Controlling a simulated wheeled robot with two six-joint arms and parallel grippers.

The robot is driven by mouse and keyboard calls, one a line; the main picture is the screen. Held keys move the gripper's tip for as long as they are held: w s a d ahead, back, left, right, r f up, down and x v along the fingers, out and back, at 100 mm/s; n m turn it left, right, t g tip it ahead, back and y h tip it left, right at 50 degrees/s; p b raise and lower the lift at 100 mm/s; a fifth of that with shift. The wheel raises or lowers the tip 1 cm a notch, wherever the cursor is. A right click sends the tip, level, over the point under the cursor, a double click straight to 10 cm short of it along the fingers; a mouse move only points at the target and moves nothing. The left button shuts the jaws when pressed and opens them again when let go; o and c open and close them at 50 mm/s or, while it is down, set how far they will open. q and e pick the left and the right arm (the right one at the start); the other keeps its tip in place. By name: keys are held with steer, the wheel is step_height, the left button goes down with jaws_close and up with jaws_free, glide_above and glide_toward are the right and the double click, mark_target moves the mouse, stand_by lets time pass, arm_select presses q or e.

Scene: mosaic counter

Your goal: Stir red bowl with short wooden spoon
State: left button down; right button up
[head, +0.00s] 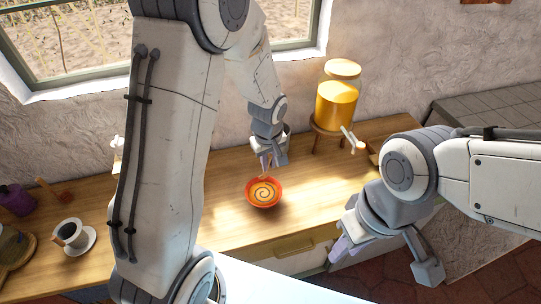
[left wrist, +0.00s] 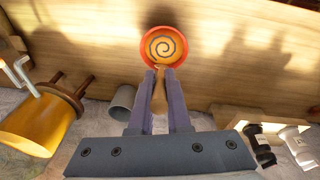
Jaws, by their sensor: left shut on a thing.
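The red bowl (head: 249,198) stands upright on the wooden counter and holds orange contents with a dark spiral on top. In the left wrist view the bowl (left wrist: 146,44) is at the top middle, just beyond my fingertips. My left gripper (head: 266,162) is above the bowl's back edge and shut on the short wooden spoon (left wrist: 159,96). The spoon points down toward the bowl; its lower end is hard to make out. My right gripper (head: 386,258) is open and empty in front of the counter's edge, to the right of the bowl.
A yellow dispenser (head: 336,106) on a wooden stand is at the back right. A grey cup (left wrist: 122,102) stands behind my left gripper. A cup on a white saucer (head: 81,249), a purple jar (head: 16,200) and a round board (head: 14,254) are at the left. Counter beside the bowl is clear.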

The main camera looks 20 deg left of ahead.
arm_select(q)
step_height(320, 180, down, 10)
steer(key=b, duration=0.8)
steer(key=shift+a+r, duration=0.15)
